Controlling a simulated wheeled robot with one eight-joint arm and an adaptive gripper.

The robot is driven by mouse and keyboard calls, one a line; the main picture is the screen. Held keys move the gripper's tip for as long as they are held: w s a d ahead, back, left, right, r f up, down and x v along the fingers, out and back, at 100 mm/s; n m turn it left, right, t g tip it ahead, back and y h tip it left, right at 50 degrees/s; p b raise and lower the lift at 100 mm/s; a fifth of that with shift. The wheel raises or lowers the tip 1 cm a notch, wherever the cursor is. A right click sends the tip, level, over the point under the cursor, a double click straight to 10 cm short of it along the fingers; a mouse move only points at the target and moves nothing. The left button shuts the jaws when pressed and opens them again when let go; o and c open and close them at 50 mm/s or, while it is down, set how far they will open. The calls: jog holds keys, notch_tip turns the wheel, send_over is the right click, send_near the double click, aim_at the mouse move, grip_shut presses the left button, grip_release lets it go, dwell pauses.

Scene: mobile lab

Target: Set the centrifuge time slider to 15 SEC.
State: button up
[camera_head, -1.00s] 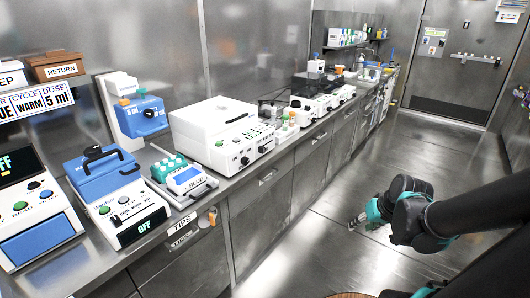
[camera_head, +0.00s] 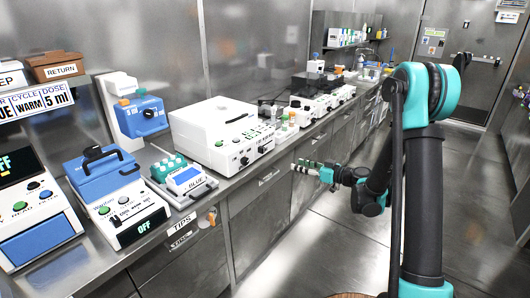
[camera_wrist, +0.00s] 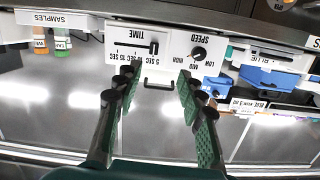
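The centrifuge is the white box (camera_head: 222,132) on the bench in the head view. The wrist view is upside down and shows its front panel (camera_wrist: 135,38) with a TIME slider (camera_wrist: 153,47) and SEC marks. The slider's black handle seems to stand at the picture-right end of its slot, by the 5 SEC mark; the 15 SEC mark is at the picture-left end. My gripper (camera_wrist: 158,79) is open and empty, its fingers spread either side of a black handle on the centrifuge. It also shows in the head view (camera_head: 299,166), right of the centrifuge before the bench front, apart from the panel.
A SPEED knob (camera_wrist: 198,53) sits beside the slider on the same panel. Sample bottles (camera_wrist: 60,40) stand at the picture left. The floor before the bench is free.

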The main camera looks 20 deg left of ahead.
aim_at(264, 150)
jog(key=shift+n+t+y, duration=0.3)
jog(key=shift+n+y, duration=0.2)
jog(key=shift+y, duration=0.3)
jog(key=x, duration=1.3)
jog(key=w+x, duration=0.1)
jog(key=x, duration=0.5)
jog(key=shift+w+f, duration=0.2)
jog(key=shift+f, duration=0.2)
grip_shut()
